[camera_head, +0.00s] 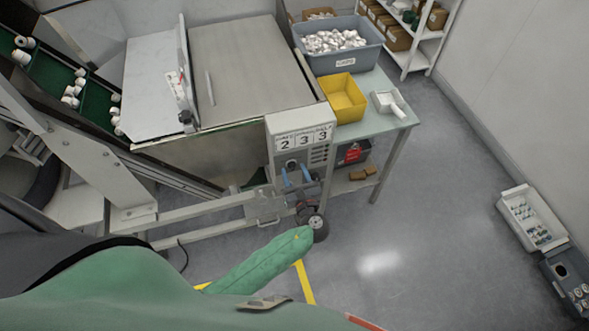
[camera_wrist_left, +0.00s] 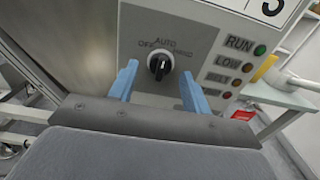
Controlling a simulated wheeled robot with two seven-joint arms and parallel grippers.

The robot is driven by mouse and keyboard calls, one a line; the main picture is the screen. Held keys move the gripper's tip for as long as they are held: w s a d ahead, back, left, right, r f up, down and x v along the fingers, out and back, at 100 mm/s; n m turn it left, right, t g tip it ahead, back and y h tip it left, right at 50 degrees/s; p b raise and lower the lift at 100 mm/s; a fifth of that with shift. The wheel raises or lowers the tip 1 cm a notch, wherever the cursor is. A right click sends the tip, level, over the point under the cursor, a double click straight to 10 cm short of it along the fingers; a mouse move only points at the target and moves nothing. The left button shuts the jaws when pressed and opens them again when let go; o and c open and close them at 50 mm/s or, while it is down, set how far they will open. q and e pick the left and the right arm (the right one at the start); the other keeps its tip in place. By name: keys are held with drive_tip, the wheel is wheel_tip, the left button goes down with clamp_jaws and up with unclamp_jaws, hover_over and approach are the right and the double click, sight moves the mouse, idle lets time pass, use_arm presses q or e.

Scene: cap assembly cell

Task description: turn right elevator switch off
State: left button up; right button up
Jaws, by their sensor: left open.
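The elevator switch is a black rotary knob (camera_wrist_left: 159,66) on a grey control panel (camera_wrist_left: 205,45) in the left wrist view. Its labels read OFF at left, AUTO above and HAND at right, the last partly hidden. The knob's grip looks nearly upright, toward AUTO. In the head view the control box (camera_head: 291,127) shows "2 3 3" above the knob. My left gripper (camera_head: 297,178) is open at the box front, with its blue fingers on either side of the knob and below it. I cannot tell whether they touch it. My right gripper is not in view.
A table (camera_head: 385,125) right of the box holds a yellow bin (camera_head: 343,112), a grey tub (camera_head: 363,57) of white caps and a white scoop (camera_head: 386,102). RUN, LOW and other lamps (camera_wrist_left: 259,50) line the panel's right side. Open floor (camera_head: 430,220) lies to the right.

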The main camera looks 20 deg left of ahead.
use_arm(q)
drive_tip(key=shift+w+a, duration=0.2)
drive_tip(key=shift+w, duration=0.1)
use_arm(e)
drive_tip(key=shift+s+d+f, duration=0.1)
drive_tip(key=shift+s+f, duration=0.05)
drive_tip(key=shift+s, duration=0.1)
use_arm(q)
drive_tip(key=shift+c, duration=0.5)
drive_tip(key=c, duration=0.9)
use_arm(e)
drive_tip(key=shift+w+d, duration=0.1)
